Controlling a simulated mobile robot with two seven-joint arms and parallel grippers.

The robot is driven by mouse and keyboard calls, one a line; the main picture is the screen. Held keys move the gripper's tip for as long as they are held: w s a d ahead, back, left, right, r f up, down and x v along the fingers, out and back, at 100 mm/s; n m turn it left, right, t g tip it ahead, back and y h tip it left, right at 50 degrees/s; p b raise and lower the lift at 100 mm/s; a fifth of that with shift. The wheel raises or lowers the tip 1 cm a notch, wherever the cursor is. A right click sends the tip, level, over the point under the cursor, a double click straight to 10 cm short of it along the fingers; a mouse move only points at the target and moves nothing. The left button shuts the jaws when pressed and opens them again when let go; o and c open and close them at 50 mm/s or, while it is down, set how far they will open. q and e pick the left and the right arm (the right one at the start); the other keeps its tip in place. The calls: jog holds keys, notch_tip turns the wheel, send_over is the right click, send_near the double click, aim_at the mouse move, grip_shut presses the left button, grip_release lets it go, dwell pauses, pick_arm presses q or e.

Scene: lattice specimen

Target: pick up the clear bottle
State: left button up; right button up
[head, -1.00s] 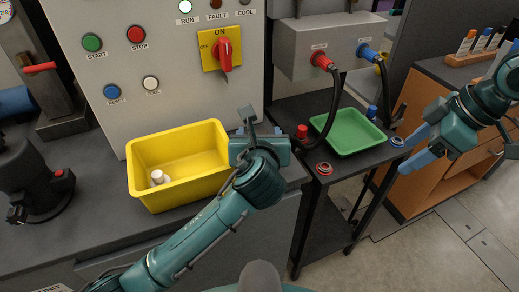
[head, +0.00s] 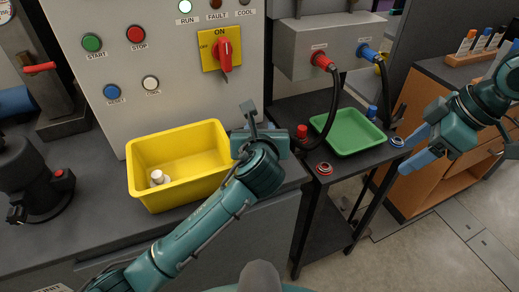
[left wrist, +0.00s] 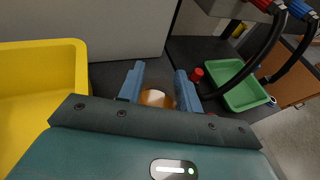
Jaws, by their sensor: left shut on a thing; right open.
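My left gripper (head: 262,142) is just right of the yellow bin (head: 137,187), over the bench's right end. In the left wrist view its two blue fingers are shut on an amber-brown bottle with a white top (left wrist: 154,98). The gripper hides this bottle in the head view. A small pale bottle with a white cap (head: 157,176) is in the yellow bin at its left; I cannot tell if its body is clear. My right gripper (head: 415,148) is open and empty at the right, beside the green tray.
The green tray (head: 349,134) is empty on a dark side table. Red and blue knobs and black cables stand around it. A control panel (head: 170,90) with buttons and a red switch rises behind the bin. A rack of small tubes (head: 480,45) stands far right.

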pick_arm(q)
jog(key=shift+c, duration=0.7)
jog(key=r, duration=0.9)
jog(key=shift+w+a+r, duration=0.1)
jog(key=shift+a+r, duration=0.05)
jog(key=shift+a, duration=0.05)
jog(key=s+a+r+m+g+h, duration=0.1)
jog(key=s+a+r+m+h, duration=0.15)
jog(key=a, duration=0.55)
jog(key=s+a+r+m+h, duration=0.2)
jog(key=s+a+r+h, duration=0.1)
jog(key=a, duration=0.5)
jog(key=shift+w+d+f, duration=0.1)
jog(key=shift+f, duration=1.1)
jog(key=shift+w+d+f, duration=0.1)
jog(key=shift+f, duration=1.05)
